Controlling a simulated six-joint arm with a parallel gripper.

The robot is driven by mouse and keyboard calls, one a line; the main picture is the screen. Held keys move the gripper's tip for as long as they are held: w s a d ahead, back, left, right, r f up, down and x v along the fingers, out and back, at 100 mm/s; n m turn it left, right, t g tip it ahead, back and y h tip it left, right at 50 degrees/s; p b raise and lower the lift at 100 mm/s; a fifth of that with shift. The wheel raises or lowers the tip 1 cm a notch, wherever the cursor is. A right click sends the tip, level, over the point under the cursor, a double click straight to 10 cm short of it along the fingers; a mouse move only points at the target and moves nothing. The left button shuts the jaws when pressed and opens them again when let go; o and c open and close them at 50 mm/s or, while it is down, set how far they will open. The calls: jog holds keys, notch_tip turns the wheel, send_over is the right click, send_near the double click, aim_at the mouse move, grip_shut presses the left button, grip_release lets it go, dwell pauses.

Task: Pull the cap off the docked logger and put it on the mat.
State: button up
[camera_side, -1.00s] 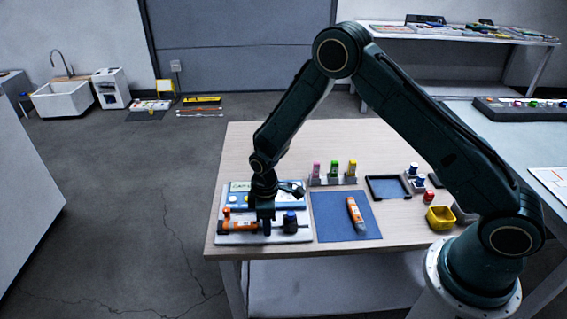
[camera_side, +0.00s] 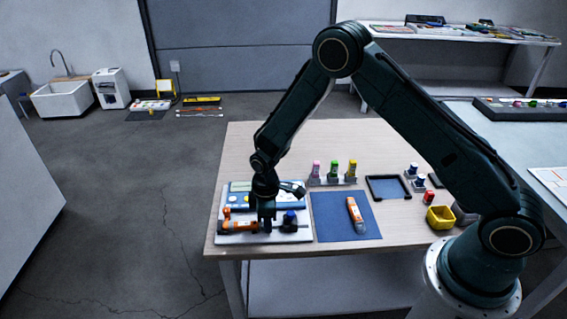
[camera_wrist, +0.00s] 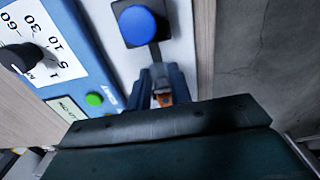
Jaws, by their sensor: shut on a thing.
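The docked logger (camera_side: 241,227), an orange body, lies on its side on a white dock board (camera_side: 229,240) at the table's left. My gripper (camera_side: 267,228) is low at the logger's right end, its fingers pointing down. It is shut on the cap there; the fingers mostly hide the cap. In the wrist view, my gripper (camera_wrist: 161,92) has a small orange patch (camera_wrist: 163,99) between its fingers. A blue round knob (camera_wrist: 138,25) lies just beyond them, with a dark strip leading to the fingers. The blue mat (camera_side: 331,226) is right of the board, with another orange logger (camera_side: 355,214) on it.
A blue timer box (camera_side: 294,202) with a green button (camera_wrist: 94,99) and a dial stands behind the board. Several coloured bottles (camera_side: 333,170) in a rack, a dark tray (camera_side: 388,187) and a yellow bin (camera_side: 440,217) are farther right. The mat's left half is bare.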

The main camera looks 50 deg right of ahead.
jog(key=shift+s+d, duration=0.8)
dwell(1.6)
jog(key=shift+r, duration=0.1)
jog(key=shift+r, duration=2.65)
jog(key=shift+d, duration=0.1)
jog(key=d+r, duration=0.7)
jog(key=d, duration=0.4)
notch_tip(320, 180, up, 7)
send_over(336, 195)
jog(key=shift+f, duration=10.15)
